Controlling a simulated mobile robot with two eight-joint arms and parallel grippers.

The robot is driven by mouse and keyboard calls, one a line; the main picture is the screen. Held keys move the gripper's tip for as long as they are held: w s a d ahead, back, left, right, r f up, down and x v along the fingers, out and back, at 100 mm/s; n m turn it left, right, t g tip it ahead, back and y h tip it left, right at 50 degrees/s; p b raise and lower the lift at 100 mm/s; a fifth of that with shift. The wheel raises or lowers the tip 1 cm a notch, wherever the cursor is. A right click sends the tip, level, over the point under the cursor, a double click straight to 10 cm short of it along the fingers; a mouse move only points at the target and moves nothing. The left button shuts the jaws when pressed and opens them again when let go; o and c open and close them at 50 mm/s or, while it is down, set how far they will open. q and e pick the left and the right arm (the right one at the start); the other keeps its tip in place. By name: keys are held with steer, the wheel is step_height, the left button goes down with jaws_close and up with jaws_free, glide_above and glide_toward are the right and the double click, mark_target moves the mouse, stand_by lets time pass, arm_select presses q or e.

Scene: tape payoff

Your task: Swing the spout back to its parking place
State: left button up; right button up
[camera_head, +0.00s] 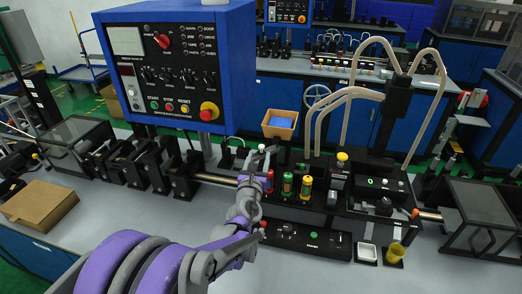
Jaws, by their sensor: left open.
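My left arm, purple and grey, comes in from the lower left. Its gripper (258,168) is open at the near side of the machine bench, by the back row of small fittings. A small light knob or tip shows at the gripper's far end; I cannot tell whether the jaws touch it. Several beige curved tubes (345,94) arch from a black post (396,102) right of centre and hang down toward the bench. No part is clearly recognisable as the spout or its parking place. The right gripper is not in view.
A blue control box (180,70) with knobs and a red button hangs at upper left. Red, green and yellow cylinders (288,184) stand just right of the gripper.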

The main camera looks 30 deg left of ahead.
arm_select(q)
steer(key=shift+s+d, duration=0.3)
steer(key=shift+s, duration=0.35)
